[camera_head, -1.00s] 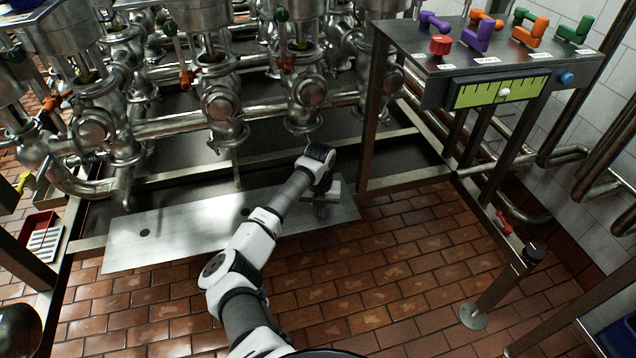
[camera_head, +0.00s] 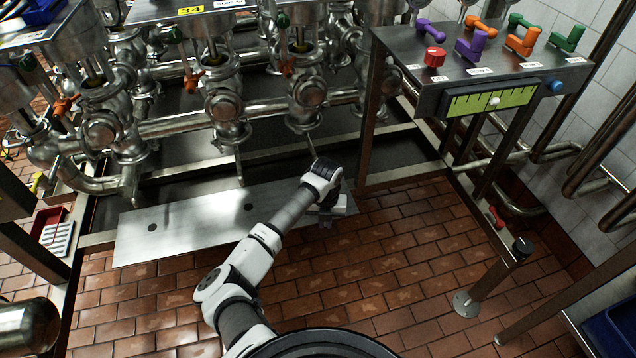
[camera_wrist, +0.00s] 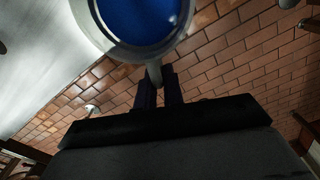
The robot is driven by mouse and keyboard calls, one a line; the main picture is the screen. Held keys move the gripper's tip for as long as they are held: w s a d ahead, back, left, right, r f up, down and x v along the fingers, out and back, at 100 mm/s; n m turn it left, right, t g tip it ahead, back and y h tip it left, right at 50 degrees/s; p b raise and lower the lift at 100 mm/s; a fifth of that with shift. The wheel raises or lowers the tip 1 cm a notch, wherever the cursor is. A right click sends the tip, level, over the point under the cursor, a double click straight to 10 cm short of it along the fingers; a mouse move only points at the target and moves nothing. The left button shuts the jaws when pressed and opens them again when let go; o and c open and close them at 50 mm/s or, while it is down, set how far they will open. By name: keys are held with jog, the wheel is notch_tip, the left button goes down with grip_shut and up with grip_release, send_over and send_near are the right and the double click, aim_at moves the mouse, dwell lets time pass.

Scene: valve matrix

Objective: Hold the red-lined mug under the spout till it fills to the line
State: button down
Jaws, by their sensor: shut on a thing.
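The mug (camera_wrist: 150,50) shows at the top of the wrist view as a pale round vessel, cut off by the frame edge. Blue liquid (camera_wrist: 143,15) covers its visible inside. No red line can be made out. My gripper (camera_wrist: 157,88) is shut on the mug's handle (camera_wrist: 154,73). In the head view my gripper (camera_head: 332,207) is low over the right end of the metal plate (camera_head: 195,222); the mug is not clear there. A thin outlet pipe (camera_head: 311,145) hangs down from the valves behind my wrist. I cannot tell whether the mug is under a spout or whether liquid is flowing.
A control panel (camera_head: 492,99) with a green scale stands at upper right, with a red knob (camera_head: 434,57), a blue button (camera_head: 557,87) and coloured handles on top. A rack leg (camera_head: 374,120) stands close right of my wrist. Tiled floor (camera_head: 390,280) is clear in front.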

jog(key=s+r+p, duration=0.1)
jog(key=s+d+p, duration=0.1)
jog(key=p, duration=0.1)
jog(key=s+r+p, duration=0.1)
jog(key=s, duration=0.1)
jog(key=shift+d+r, duration=0.15)
jog(key=shift+r, duration=0.2)
